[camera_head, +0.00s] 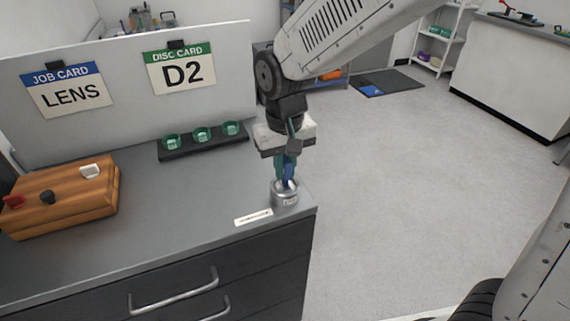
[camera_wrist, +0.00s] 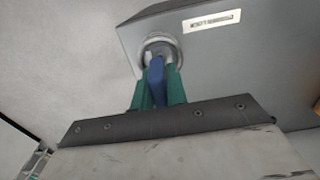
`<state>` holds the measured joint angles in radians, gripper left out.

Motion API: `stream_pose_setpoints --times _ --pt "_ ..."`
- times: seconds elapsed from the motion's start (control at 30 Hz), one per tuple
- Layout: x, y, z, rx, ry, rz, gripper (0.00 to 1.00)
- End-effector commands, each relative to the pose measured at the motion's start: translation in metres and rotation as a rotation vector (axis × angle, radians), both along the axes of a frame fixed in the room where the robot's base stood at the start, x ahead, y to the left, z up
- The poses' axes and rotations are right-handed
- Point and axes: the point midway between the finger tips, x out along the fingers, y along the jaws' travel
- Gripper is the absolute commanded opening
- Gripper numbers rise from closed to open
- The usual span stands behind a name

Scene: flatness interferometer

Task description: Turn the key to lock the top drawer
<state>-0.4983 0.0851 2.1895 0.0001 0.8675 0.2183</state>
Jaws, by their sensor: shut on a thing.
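My gripper (camera_head: 286,164) points down at the right front corner of the grey cabinet top. Its green fingers are shut on the blue key (camera_head: 288,182), which stands upright in a round metal lock (camera_head: 284,198). In the wrist view the blue key (camera_wrist: 155,75) sits between the two green fingers (camera_wrist: 157,86), with its lower end at the lock ring (camera_wrist: 151,45). The lock's markings are too small to read. The top drawer (camera_head: 180,291) has a metal bar handle and looks closed at the cabinet front.
A small white label (camera_head: 253,217) lies left of the lock. A black rack (camera_head: 203,144) with three green glass pieces stands behind. A wooden block (camera_head: 62,196) with knobs is at left. Two cards, LENS (camera_head: 68,92) and D2 (camera_head: 180,72), hang on the panel. Open floor lies right.

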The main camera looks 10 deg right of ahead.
Motion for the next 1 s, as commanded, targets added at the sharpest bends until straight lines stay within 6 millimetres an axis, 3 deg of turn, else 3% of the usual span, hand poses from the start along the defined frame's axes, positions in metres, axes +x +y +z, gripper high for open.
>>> stream_pose_setpoints --times 1.0 --pt "0.000 0.000 -0.016 0.000 0.000 0.000 0.00"
